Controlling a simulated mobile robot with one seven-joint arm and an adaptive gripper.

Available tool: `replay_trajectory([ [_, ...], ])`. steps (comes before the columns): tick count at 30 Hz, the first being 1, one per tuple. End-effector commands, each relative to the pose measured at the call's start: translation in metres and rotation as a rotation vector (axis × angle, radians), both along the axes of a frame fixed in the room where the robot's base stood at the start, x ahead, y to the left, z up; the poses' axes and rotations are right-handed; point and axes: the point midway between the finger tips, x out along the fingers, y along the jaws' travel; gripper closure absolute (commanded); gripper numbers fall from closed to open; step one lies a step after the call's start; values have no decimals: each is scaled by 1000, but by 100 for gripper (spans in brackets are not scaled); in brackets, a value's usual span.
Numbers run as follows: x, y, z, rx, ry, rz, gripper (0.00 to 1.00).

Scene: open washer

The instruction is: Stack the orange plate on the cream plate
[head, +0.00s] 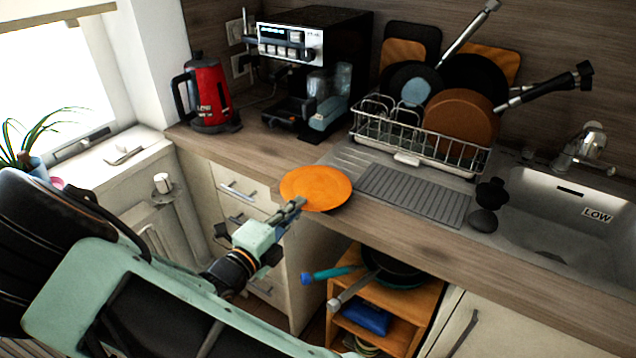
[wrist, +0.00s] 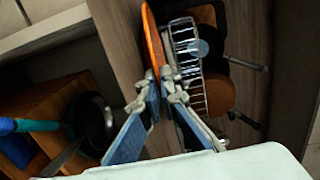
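The orange plate (head: 316,188) is at the front edge of the wooden counter, left of the drainboard in the head view. In the wrist view the orange plate (wrist: 153,40) shows nearly edge-on, with its near rim between my fingertips. My gripper (head: 298,204) is closed on that rim; it also shows in the wrist view (wrist: 160,82). I cannot tell whether the plate touches the counter or is held just above it. I cannot pick out a cream plate for certain in either view.
A dish rack (head: 420,135) with pans and a brown plate (head: 460,118) stands behind the grey drainboard (head: 412,194). The sink (head: 560,215) is at right. A red kettle (head: 207,95) and coffee machine (head: 310,60) stand behind. An open shelf with a pan (head: 395,268) is below.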

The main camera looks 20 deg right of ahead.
Motion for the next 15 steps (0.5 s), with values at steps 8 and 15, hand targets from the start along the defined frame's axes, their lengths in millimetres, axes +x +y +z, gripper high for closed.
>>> replay_trajectory([
  [8, 0, 0, 1, -2, -3, 0, 100],
  [15, 0, 0, 5, -19, -18, -1, 100],
])
